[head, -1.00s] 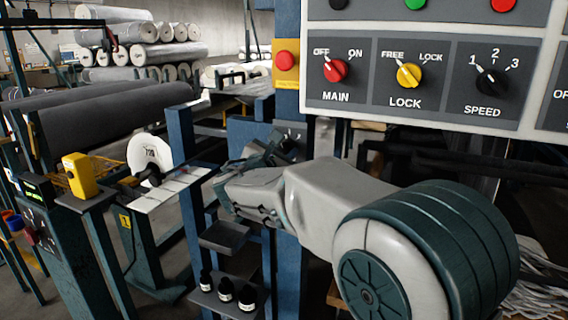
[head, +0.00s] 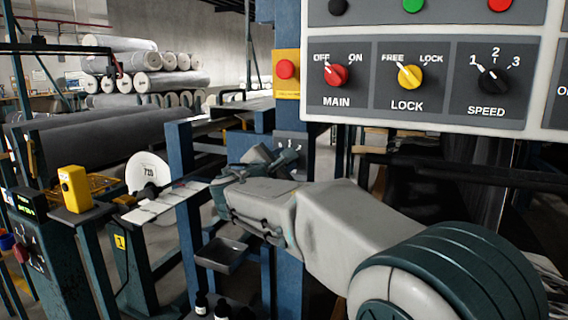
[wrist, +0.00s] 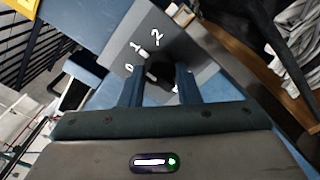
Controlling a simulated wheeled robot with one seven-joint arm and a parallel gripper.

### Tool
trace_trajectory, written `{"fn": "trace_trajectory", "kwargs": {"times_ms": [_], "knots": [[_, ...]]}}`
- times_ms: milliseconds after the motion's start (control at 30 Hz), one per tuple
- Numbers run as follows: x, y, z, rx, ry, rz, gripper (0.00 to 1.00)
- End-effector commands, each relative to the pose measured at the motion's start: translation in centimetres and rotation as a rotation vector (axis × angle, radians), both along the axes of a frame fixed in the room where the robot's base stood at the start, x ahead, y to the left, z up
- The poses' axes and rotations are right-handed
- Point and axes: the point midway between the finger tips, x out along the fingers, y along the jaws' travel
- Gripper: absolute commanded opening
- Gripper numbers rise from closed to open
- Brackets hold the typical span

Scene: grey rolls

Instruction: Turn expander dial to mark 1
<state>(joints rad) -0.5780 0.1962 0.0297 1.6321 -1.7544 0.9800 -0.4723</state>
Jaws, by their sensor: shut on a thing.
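The expander dial (wrist: 160,70) is a dark knob on a grey plate (wrist: 185,47) with the white marks 0, 1 and 2, in the wrist view. My gripper (wrist: 159,82) is shut on the dial, with one dark finger on each side of it. A small white line lies beside the 1; I cannot tell whether it is the dial's pointer or a tick on the plate. In the head view the plate (head: 290,139) shows on the blue post behind my gripper (head: 268,157), which hides the dial.
A control panel (head: 435,138) with MAIN, LOCK and SPEED knobs hangs above my arm at right. A red button on a yellow box (head: 287,92) is on the blue post. A small grey tray (head: 221,254) and bottles (head: 221,308) sit below my gripper. Grey rolls lie behind at left.

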Motion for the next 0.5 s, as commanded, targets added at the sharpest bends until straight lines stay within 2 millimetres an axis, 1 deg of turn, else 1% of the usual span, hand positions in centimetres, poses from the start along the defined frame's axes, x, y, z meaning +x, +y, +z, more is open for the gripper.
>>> {"fn": "trace_trajectory", "kwargs": {"times_ms": [167, 200, 233, 267, 500], "knots": [[-0.01, 0.0, -0.01, -0.001, 0.001, 0.001, 0.07], [-0.01, 0.0, -0.01, -0.001, 0.001, 0.001, 0.41], [-0.01, 0.0, -0.01, -0.001, 0.001, 0.001, 0.49], [-0.01, 0.0, -0.01, -0.001, 0.001, 0.001, 0.51], [-0.02, 0.01, -0.01, -0.001, 0.0, 0.0, 0.51]]}}
